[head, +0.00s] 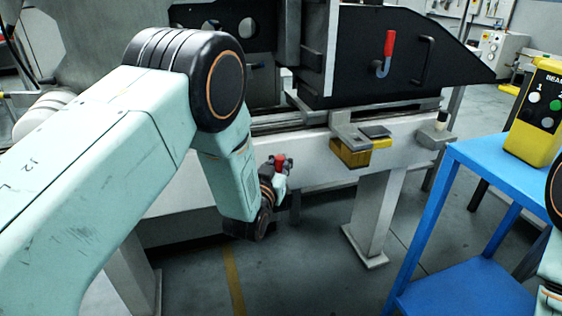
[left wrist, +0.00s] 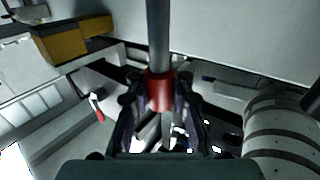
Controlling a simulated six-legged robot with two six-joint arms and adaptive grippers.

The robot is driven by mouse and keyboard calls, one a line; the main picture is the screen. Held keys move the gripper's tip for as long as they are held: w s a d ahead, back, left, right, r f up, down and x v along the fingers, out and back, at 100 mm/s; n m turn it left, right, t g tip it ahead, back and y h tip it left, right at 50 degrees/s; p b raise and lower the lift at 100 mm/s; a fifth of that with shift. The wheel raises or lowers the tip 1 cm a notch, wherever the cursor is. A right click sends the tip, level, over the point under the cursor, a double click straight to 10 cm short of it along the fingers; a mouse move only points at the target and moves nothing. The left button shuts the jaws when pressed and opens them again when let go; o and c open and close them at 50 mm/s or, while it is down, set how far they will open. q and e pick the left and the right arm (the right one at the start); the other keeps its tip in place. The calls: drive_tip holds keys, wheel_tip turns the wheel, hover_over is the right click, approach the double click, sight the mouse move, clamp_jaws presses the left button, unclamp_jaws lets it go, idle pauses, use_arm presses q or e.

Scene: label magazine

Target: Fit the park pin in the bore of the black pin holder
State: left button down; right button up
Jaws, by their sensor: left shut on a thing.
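The park pin shows in the left wrist view as a grey rod (left wrist: 158,40) with a red collar (left wrist: 160,92). My left gripper (left wrist: 159,105) is shut on the red collar, and the rod reaches up out of the top of that view. In the head view my left gripper (head: 279,172) hangs in front of the pale beam, with the red part of the pin (head: 281,160) at its tip. Most of the rod is hidden there. I cannot clearly make out the black pin holder or its bore. My right gripper is out of view.
A yellow block (head: 352,154) under a grey bracket sits on the beam (head: 318,172), right of my left gripper. A red-handled hook (head: 389,45) is on the black panel (head: 345,50). A blue table (head: 480,155) with a yellow button box (head: 537,115) stands at the right.

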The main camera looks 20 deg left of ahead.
use_arm(q)
drive_tip(key=shift+f+b, duration=0.6)
drive_tip(key=shift+f, duration=0.35)
drive_tip(key=c, duration=1.1)
unclamp_jaws()
drive_tip(key=s, duration=1.2)
drive_tip(key=shift+a, duration=0.15)
